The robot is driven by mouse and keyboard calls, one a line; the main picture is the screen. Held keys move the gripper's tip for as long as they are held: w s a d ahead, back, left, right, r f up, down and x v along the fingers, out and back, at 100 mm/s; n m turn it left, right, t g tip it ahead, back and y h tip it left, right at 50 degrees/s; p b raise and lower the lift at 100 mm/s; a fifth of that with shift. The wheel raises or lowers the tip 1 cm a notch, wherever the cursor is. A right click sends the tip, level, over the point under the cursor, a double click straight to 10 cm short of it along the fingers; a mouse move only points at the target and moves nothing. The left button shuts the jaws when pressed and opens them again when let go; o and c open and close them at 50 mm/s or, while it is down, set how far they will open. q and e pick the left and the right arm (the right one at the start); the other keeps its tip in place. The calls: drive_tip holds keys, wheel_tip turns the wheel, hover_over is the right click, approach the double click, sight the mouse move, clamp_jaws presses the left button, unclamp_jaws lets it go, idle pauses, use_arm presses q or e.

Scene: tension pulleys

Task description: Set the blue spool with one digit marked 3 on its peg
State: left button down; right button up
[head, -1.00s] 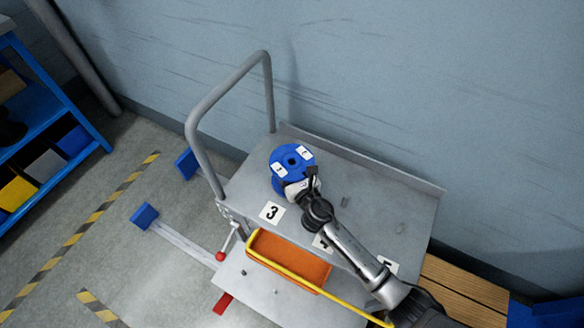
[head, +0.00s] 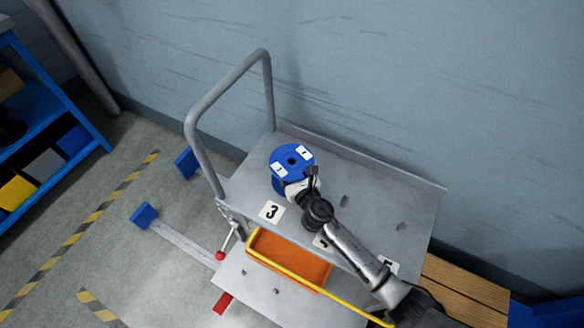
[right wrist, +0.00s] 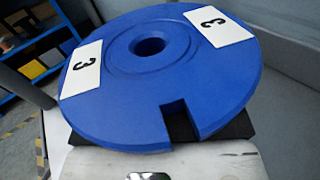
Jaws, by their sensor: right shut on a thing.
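The blue spool (head: 301,165) is over the upper shelf of the grey cart (head: 385,190), behind the plate marked 3 (head: 272,211). In the right wrist view the spool (right wrist: 205,88) shows a round centre hole, a notch in its near rim and two white labels, each with one digit 3. My right gripper (head: 314,178) is shut on the spool at its near right side. The fingertips are largely hidden. The peg under the spool is hidden, and I cannot tell whether the spool is seated on it. My left gripper is not in view.
Two short grey pegs, one (head: 344,201) nearer and one (head: 401,227) farther right, stand on the shelf. An orange bin (head: 290,262) sits below the front edge. The tubular handle (head: 199,150) rises at the left. The wall (head: 400,80) stands behind.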

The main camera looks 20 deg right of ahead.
drive_tip(key=shift+f, duration=0.1)
drive_tip(key=o, duration=1.3)
drive_tip(key=shift+o, duration=0.2)
drive_tip(key=shift+f, duration=0.1)
drive_tip(key=shift+s, duration=0.1)
drive_tip(key=shift+s, duration=0.3)
drive_tip(key=s+p, duration=0.1)
drive_tip(key=s, duration=0.6)
drive_tip(key=s+p, duration=0.1)
drive_tip(key=s, duration=0.3)
drive_tip(key=shift+s+d+p, duration=0.2)
drive_tip(key=shift+d+p, duration=0.1)
drive_tip(key=shift+s, duration=0.85)
